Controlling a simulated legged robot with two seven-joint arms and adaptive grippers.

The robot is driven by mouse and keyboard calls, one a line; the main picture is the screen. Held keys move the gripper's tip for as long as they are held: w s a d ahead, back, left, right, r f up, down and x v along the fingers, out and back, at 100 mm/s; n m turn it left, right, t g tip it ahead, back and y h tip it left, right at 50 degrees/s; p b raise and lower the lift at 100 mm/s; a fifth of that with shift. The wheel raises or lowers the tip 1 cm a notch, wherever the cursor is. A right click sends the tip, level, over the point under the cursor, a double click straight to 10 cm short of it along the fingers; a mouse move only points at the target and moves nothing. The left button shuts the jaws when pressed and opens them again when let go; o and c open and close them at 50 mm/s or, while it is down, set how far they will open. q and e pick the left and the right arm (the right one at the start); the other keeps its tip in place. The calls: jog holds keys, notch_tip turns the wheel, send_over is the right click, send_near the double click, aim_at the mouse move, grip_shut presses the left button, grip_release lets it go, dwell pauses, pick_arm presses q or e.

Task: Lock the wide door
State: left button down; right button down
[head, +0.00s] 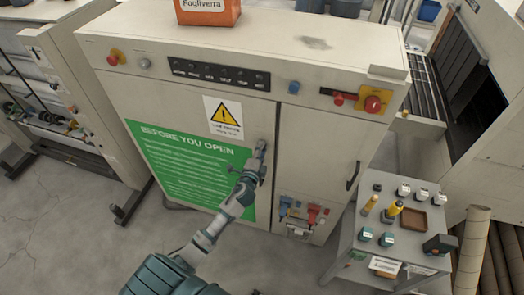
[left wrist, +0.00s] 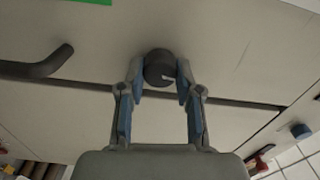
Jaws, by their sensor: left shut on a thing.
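The wide door (head: 150,105) is the left door of the beige cabinet, with a green sign and a yellow warning label. It looks closed. My left gripper (head: 262,148) is at its right side, near the seam to the narrow door. The knob sits beside the door seam. In the head view the gripper hides the knob. My right gripper is not in view.
A dark handle (left wrist: 40,66) sticks out left of the knob in the left wrist view. The narrow door (head: 318,150) has its own handle (head: 353,176). A small grey cart (head: 350,250) with tools stands at the right. An orange box (head: 208,12) sits on top of the cabinet.

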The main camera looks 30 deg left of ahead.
pick_arm(q)
jog(key=shift+a+f+n, duration=0.1)
jog(key=shift+n, duration=0.5)
jog(key=shift+f+n, duration=0.1)
jog(key=shift+n, duration=0.2)
jog(key=c, duration=0.8)
grip_release()
jog(key=shift+a, duration=0.15)
jog(key=v, duration=1.2)
jog(key=shift+a+f, duration=0.1)
